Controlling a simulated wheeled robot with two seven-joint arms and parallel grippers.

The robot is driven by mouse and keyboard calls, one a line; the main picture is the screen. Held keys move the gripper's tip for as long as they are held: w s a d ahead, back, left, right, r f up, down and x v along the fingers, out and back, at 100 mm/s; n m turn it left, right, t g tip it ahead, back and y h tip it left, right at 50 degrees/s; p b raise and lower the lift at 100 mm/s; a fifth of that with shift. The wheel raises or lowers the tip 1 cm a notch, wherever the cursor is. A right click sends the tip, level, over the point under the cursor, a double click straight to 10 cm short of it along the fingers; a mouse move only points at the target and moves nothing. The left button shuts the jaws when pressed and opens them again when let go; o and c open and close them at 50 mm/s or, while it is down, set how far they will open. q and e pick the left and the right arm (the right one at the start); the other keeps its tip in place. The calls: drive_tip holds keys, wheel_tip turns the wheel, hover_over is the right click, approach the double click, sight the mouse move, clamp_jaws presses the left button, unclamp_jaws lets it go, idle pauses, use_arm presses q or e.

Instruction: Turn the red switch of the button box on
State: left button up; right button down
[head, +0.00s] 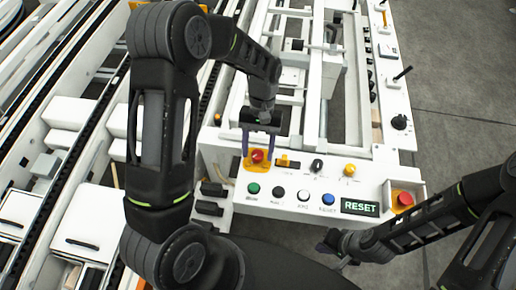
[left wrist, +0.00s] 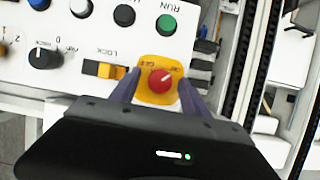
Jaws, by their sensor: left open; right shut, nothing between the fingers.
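The button box (head: 378,178) is a white sloping panel in front of the machine. Its red switch (head: 257,157) is a round knob on a yellow plate at the panel's left. In the left wrist view the red switch (left wrist: 161,81) shows a pale mark lying diagonally; the plate's lettering is too small to read surely. My left gripper (head: 257,154) is open, its two dark fingers on either side of the switch. In the wrist view both fingers appear apart from the knob. My right gripper (head: 333,246) is shut and empty, below the panel's front edge.
A green button (head: 253,188), black, white and blue buttons and a RESET display (head: 359,207) line the front. A yellow lock switch (left wrist: 103,69) sits close beside the red switch. Another red button (head: 404,198) is at the far right. Grey floor lies to the right.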

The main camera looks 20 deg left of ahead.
use_arm(q)
drive_tip(key=b+v, duration=0.1)
drive_tip(key=v, duration=0.6)
drive_tip(key=shift+w+r, duration=0.2)
drive_tip(key=shift+r, duration=0.15)
idle(0.4)
